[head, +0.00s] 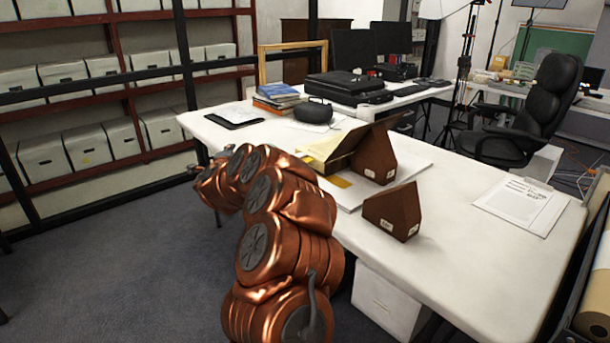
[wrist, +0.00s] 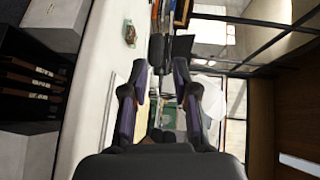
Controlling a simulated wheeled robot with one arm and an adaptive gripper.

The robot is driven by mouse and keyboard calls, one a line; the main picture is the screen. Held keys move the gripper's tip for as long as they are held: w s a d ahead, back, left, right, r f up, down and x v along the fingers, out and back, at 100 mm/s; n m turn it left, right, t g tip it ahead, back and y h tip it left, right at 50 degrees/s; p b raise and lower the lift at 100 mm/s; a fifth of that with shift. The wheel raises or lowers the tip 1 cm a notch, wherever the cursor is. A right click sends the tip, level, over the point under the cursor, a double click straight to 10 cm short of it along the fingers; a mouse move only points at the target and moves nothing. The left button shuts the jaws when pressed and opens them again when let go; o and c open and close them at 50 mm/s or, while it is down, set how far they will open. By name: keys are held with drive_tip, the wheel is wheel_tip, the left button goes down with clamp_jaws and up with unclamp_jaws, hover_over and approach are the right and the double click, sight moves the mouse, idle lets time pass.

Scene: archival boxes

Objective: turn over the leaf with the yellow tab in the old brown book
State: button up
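The open book (head: 328,146) lies on the white table with cream pages showing. A brown wedge (head: 375,158) with a white label stands against its right side. A small flat yellow patch (head: 338,181) shows at its near edge; I cannot tell whether it is the leaf's tab. My copper arm hides part of the near left side. In the wrist view my gripper (wrist: 160,78) has its two dark fingers apart, with nothing visibly held between them. In the head view the arm's far end is by the table's left edge, left of the book; its fingers are not clear.
A second brown wedge (head: 392,212) stands nearer on the table (head: 470,265). A paper sheet (head: 520,203) lies at the right. A dark round object (head: 313,111) and a stack of books (head: 276,97) stand behind the book. The near right tabletop is clear.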

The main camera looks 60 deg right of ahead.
drive_tip(key=s+d+f+m+g+h, duration=0.1)
drive_tip(key=s+d+f+m+g, duration=0.1)
drive_tip(key=s+d, duration=0.2)
drive_tip(key=s+d+f+m+g+h+b, duration=0.1)
drive_tip(key=s+d+f+m+g+h, duration=0.1)
drive_tip(key=s+d, duration=0.3)
drive_tip(key=s+d+f+m+g+h+b, duration=0.1)
drive_tip(key=s+d+f+m+g, duration=0.2)
drive_tip(key=s+d+f+g, duration=0.1)
drive_tip(key=shift+s+d+h, duration=0.35)
drive_tip(key=shift+d+h, duration=0.05)
drive_tip(key=shift+s+d, duration=0.15)
drive_tip(key=shift+d, duration=0.1)
drive_tip(key=shift+w+d+f+b, duration=0.1)
drive_tip(key=shift+w+d+b, duration=0.1)
drive_tip(key=shift+d, duration=1.3)
drive_tip(key=shift+w+d+f+b, duration=0.1)
drive_tip(key=shift+w+d+b, duration=0.1)
drive_tip(key=shift+d, duration=1.3)
drive_tip(key=shift+w+d+r, duration=0.1)
drive_tip(key=shift+d+r, duration=0.05)
drive_tip(key=shift+d, duration=0.45)
clamp_jaws()
